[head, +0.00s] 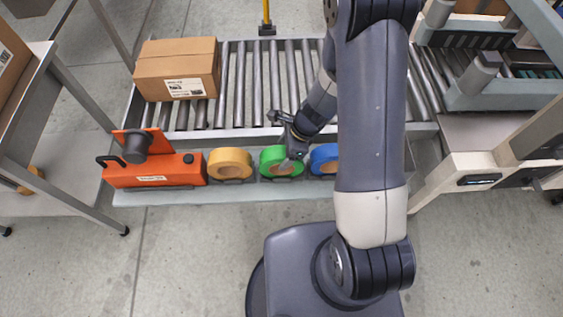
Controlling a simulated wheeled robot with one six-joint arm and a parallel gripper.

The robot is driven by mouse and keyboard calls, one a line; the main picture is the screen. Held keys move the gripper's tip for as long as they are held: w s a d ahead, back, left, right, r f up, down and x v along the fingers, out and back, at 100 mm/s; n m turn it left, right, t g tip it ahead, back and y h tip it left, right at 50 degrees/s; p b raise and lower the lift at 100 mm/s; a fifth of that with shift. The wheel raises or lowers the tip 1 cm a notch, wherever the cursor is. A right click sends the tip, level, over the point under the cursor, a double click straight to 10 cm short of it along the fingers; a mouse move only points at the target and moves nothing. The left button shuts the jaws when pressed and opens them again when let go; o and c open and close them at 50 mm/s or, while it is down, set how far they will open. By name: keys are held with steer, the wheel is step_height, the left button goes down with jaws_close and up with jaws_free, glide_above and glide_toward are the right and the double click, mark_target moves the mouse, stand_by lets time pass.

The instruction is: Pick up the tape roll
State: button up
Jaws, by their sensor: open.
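Three tape rolls sit in a row on a narrow ledge (230,196) in front of the roller conveyor, in the head view. The yellow tape roll (230,158) is on the left. The green tape roll (270,156) is in the middle. The blue tape roll (322,153) is on the right, partly hidden by my arm. My gripper (290,158) is open and lies over the right part of the green roll, pointing down. I cannot tell whether its fingers touch the roll.
An orange tape dispenser (152,172) stands left of the yellow roll. A cardboard box (178,75) sits on the roller conveyor (237,105) behind. A metal table (35,150) stands at far left and machinery (490,135) at right. The floor in front is clear.

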steer(key=x, duration=0.4)
steer(key=shift+w+f, duration=0.1)
steer(key=shift+f, duration=0.05)
steer(key=c, duration=1.4)
